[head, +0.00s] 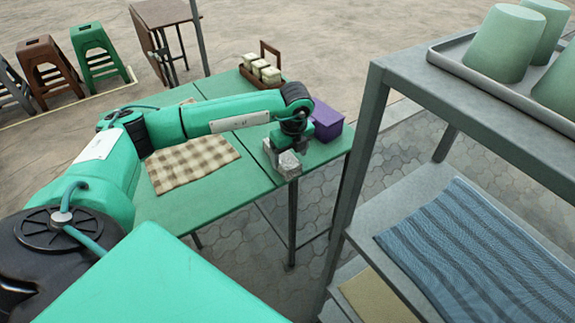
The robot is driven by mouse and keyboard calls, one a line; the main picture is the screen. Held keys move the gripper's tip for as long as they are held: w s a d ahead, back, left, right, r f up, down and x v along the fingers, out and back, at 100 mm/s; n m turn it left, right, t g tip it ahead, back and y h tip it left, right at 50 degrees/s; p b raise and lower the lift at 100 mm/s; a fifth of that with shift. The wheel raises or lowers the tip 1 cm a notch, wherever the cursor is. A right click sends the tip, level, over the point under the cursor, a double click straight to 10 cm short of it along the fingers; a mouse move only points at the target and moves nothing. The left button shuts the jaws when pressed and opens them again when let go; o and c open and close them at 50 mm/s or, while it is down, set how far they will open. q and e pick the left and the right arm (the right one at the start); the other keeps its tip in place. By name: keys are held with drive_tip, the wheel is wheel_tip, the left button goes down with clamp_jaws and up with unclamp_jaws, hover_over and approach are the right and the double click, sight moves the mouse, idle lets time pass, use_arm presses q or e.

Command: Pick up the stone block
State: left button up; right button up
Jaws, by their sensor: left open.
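A small, rough grey stone block (289,165) is at the front right edge of the green table (200,203). My left gripper (285,156) points down right at the block, with its fingers open. The wrist and fingers cover part of the block. I cannot tell whether the fingers touch it. My right gripper is not in view.
A purple box (327,121) stands just behind my left gripper. A checked cloth (192,163) lies on the table, and a wooden caddy (270,53) with pale containers stands at the back. A grey metal shelf (400,91) with green cups (505,42) rises close on the right.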

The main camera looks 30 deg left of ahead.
sight(287, 160)
use_arm(q)
drive_tip(key=f, duration=0.2)
drive_tip(key=a+f, duration=0.1)
drive_tip(key=f, duration=0.1)
drive_tip(key=shift+w+f, duration=0.1)
drive_tip(key=c, duration=1.4)
